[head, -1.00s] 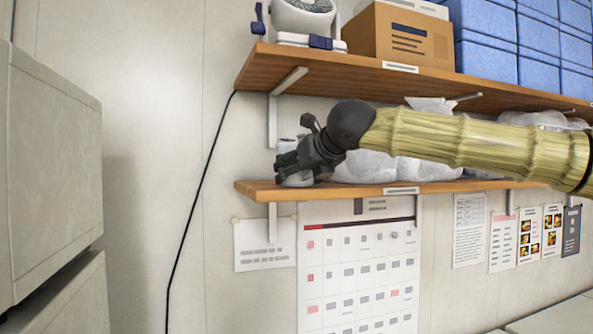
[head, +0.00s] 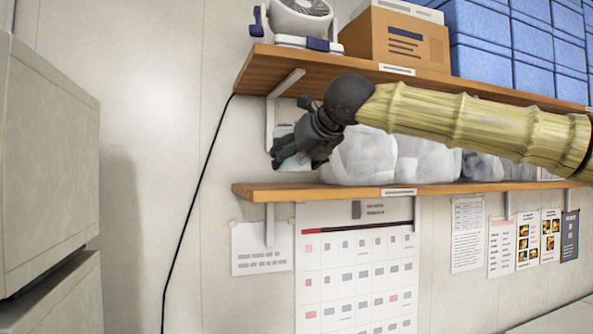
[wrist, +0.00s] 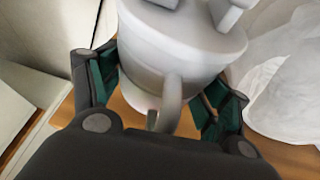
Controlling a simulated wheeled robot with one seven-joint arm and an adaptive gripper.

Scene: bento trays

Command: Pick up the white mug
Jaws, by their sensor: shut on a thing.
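My gripper (head: 296,154) is shut on the white mug (wrist: 172,100), with a dark green finger pad on each side of it in the wrist view. The mug's handle faces the wrist camera. A wide white rounded part and more white shapes show above the handle, cut off by the top edge; I cannot tell whether they belong to the same mug. In the head view my gripper hides most of the mug, and only pale bits (head: 291,164) show. My gripper is above the left end of the lower wooden shelf (head: 350,192), with a gap below it.
Whitish translucent bags (head: 365,158) lie right of my gripper.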

